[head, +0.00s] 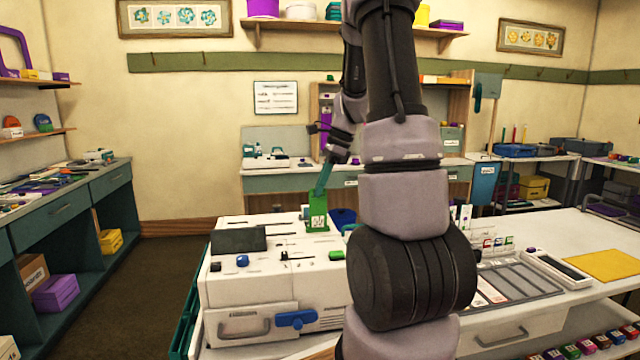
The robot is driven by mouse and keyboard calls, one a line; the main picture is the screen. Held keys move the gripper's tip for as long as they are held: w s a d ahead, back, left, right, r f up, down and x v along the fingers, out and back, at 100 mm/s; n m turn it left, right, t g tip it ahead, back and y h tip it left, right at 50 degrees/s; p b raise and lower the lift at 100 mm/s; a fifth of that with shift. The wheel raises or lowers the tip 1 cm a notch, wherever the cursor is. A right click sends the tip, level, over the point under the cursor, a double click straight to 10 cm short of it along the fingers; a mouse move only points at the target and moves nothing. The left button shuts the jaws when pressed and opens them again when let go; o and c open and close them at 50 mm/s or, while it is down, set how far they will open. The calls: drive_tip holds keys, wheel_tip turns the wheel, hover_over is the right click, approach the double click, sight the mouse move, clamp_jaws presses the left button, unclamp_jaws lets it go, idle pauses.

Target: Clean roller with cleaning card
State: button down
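A large white machine (240,287) with slots and small knobs on its top stands at the left end of the white table. A bright green card-like piece (317,222) with a pale emblem stands upright at the machine's back right. My arm reaches over the machine, and my gripper (322,183) points down at the green piece; a slim teal part at its end meets the piece's top edge. The fingers are too small to show whether they grip it. I cannot make out a roller; my arm hides part of the machine's right side.
A dark grey flap (238,240) lies on the machine's top, and a blue handle (296,319) is on its front. To the right are a grey sectioned tray (518,281), a white device (553,268) and a yellow sheet (603,264). Open floor (140,290) lies left.

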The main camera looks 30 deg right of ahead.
drive_tip(key=shift+f, duration=0.55)
idle(0.9)
drive_tip(key=shift+f, duration=3.05)
drive_tip(key=shift+r, duration=3.4)
